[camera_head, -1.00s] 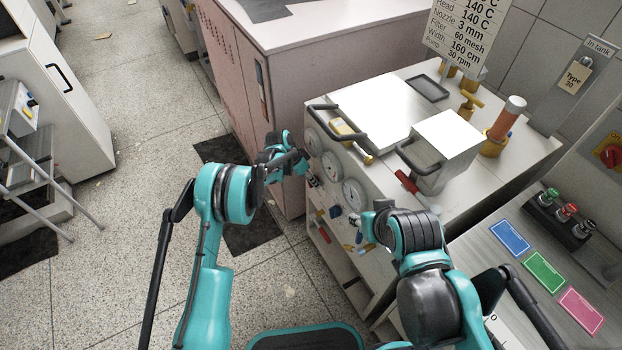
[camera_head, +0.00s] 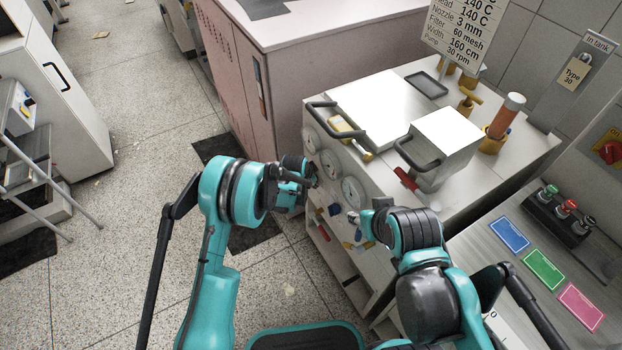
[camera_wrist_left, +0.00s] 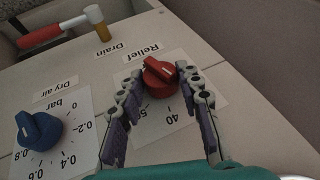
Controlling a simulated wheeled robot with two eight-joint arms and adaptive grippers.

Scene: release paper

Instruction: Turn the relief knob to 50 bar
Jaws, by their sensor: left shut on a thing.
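The red relief knob (camera_wrist_left: 160,76) sits on a white dial card labelled "Relief" in the left wrist view. A 40 shows below the knob, and a 50 is partly covered by a finger. The knob's white mark is on its upper face; its exact reading is unclear. My left gripper (camera_wrist_left: 159,82) has one finger on each side of the knob and is shut on it. In the head view my left gripper (camera_head: 314,181) is at the cabinet's front panel. My right gripper (camera_head: 353,216) is by the same panel, lower right, too small to read.
A blue dry air knob (camera_wrist_left: 39,131) sits left of the relief knob. A red-handled drain lever (camera_wrist_left: 40,35) is at the upper left. In the head view, round gauges (camera_head: 331,164) line the cabinet front (camera_head: 318,205). The floor to the left is mostly clear.

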